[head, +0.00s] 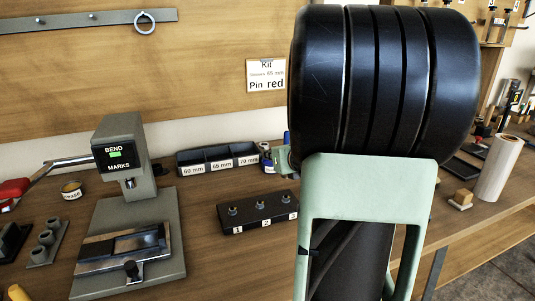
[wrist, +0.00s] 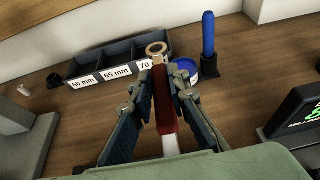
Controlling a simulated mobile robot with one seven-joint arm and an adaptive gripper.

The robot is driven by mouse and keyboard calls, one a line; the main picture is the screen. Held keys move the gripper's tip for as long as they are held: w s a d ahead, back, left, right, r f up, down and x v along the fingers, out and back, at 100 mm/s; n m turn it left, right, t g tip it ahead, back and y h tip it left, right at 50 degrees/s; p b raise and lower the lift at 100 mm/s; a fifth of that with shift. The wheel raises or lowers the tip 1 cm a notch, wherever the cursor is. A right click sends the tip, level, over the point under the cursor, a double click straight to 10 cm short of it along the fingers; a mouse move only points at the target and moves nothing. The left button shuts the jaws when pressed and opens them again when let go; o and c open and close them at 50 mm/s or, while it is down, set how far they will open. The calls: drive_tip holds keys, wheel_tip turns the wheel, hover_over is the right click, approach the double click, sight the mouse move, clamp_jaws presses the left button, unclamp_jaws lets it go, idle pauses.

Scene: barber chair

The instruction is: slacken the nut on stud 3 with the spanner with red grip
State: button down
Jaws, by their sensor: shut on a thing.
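In the wrist view my gripper (wrist: 165,88) is shut on the spanner with red grip (wrist: 168,112). The spanner's ring end (wrist: 157,48) points away, past the fingertips, and looks clear of anything. In the head view a black block (head: 259,220) on the bench carries studs labelled 1, 2 and 3. Stud 3 (head: 291,198) is the rightmost, beside my arm, and its nut is too small to make out clearly. My arm hides most of my gripper and the spanner in the head view.
A bin with 60, 65 and 70 mm labels (head: 217,158) stands behind the block. A grey bend press (head: 122,165) stands at the left. A blue-capped upright thing (wrist: 208,35) and a blue tin (wrist: 208,68) stand near the bin. Bench between press and block is clear.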

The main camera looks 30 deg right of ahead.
idle(0.4)
drive_tip(key=shift+f+b, duration=3.15)
drive_tip(key=shift+b, duration=0.4)
drive_tip(key=shift+f+b, duration=0.7)
drive_tip(key=shift+b, duration=0.4)
drive_tip(key=shift+r, duration=0.1)
drive_tip(key=shift+a+p, duration=0.1)
drive_tip(key=shift+p, duration=0.35)
drive_tip(key=shift+a+n+y+p, duration=0.9)
drive_tip(key=shift+n+y, duration=0.25)
drive_tip(key=shift+y, duration=0.2)
drive_tip(key=shift+a+n+y+p, duration=0.75)
drive_tip(key=shift+n+y+p, duration=0.2)
drive_tip(key=shift+n+y, duration=0.3)
